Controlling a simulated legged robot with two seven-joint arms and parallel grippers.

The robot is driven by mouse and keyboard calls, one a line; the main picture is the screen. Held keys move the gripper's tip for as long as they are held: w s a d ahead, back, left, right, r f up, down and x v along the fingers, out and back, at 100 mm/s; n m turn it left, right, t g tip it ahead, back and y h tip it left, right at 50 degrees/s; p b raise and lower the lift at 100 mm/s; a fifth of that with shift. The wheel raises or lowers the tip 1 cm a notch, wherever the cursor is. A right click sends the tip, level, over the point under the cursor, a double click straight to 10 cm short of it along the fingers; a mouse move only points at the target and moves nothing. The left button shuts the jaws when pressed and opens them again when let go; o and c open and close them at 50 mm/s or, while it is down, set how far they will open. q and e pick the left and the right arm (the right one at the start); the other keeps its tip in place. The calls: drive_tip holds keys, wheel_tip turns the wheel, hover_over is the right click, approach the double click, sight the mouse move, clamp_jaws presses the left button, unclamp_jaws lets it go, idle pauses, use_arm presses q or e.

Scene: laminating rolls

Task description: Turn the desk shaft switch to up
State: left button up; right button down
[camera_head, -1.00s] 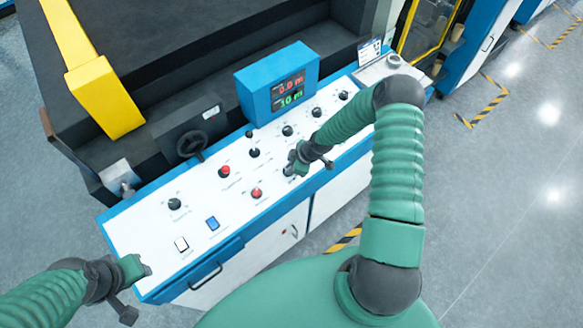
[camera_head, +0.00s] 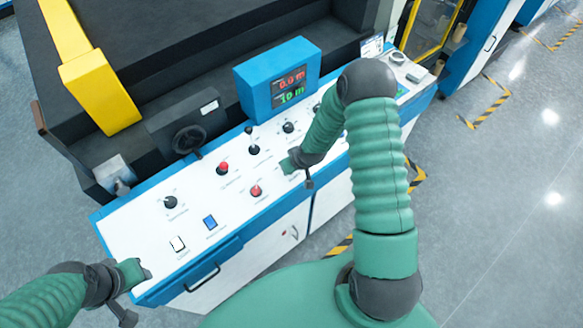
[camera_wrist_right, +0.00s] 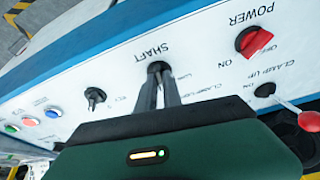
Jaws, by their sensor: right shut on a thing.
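The shaft switch (camera_wrist_right: 157,68) is a small black knob on the white desk panel, under the printed word SHAFT in the right wrist view. My right gripper (camera_wrist_right: 160,88) is shut on it, one dark finger on each side. The fingers hide much of the knob, so its setting cannot be read. In the head view my right gripper (camera_head: 287,164) is at the panel's near middle and covers the switch. My left gripper (camera_head: 143,271) hangs at the desk's near left corner, apart from the controls; its fingers are unclear.
A red power knob (camera_wrist_right: 254,42) and a red-tipped clamp lever (camera_wrist_right: 305,121) flank the switch in the wrist view. Another black knob (camera_wrist_right: 95,98) is on its other side. A blue display box (camera_head: 278,80) stands behind the panel. A handwheel (camera_head: 188,139) is at the back left.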

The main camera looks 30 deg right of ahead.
drive_tip(key=m, duration=0.1)
drive_tip(key=m+h, duration=0.1)
drive_tip(key=m, duration=0.1)
drive_tip(key=shift+w+a+m+b, duration=0.1)
drive_tip(key=shift+a+m+b, duration=0.1)
drive_tip(key=shift+m+b, duration=0.15)
drive_tip(key=shift+m+g+h, duration=0.4)
drive_tip(key=shift+m, duration=1.35)
drive_tip(key=c, duration=1.6)
unclamp_jaws()
drive_tip(key=shift+w, duration=0.1)
drive_tip(key=shift+o, duration=0.5)
drive_tip(key=shift+f, duration=0.1)
